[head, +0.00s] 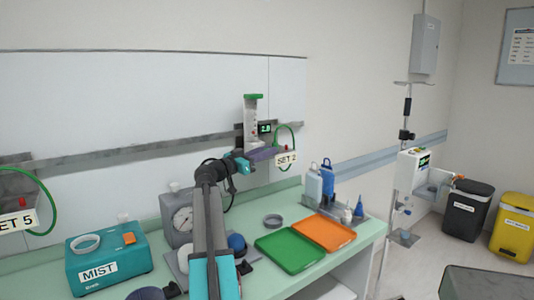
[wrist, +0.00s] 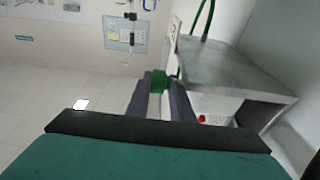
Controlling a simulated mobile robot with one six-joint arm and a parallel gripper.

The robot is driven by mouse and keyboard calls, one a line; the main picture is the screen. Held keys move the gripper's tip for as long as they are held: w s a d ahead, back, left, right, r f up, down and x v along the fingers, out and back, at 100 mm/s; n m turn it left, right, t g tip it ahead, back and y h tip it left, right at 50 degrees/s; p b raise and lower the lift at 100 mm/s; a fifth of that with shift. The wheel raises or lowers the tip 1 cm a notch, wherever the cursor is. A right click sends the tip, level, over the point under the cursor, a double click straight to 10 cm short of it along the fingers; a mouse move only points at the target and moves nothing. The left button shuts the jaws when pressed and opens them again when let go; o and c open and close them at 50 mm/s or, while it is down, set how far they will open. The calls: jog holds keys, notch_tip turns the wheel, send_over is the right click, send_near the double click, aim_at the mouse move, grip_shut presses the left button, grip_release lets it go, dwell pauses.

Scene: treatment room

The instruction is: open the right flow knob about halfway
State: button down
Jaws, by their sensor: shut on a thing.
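The right flow meter (head: 253,112) hangs on the wall rail, with a green cap and a clear tube. A small dark display (head: 265,128) with green digits sits beside it; the digits are too small to read surely. A "SET 2" sign (head: 286,159) hangs just right of it. My gripper (head: 262,154) is at the bottom of this meter and hides its knob in the head view. In the wrist view, a green knob (wrist: 160,80) sits between the fingertips of my gripper (wrist: 159,84), which is shut on it. How far the knob is turned cannot be told.
A left unit has a "SET 5" sign (head: 17,221). Green tubing (head: 295,138) loops beside the right meter.

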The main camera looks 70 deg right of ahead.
jog(key=c, duration=1.9)
grip_release()
jog(key=shift+s+a+f, duration=0.15)
jog(key=shift+s, duration=0.15)
jog(key=shift+o, duration=1.1)
jog(key=shift+a, duration=0.1)
jog(key=shift+w+r, duration=0.1)
jog(key=shift+r, duration=0.25)
jog(key=shift+r, duration=1.6)
jog(key=s+a, duration=0.3)
jog(key=a, duration=0.4)
jog(key=s+a+r+b, duration=0.1)
jog(key=s+a, duration=0.2)
jog(key=a, duration=0.4)
jog(key=shift+a+r, duration=0.15)
jog(key=shift+a, duration=0.2)
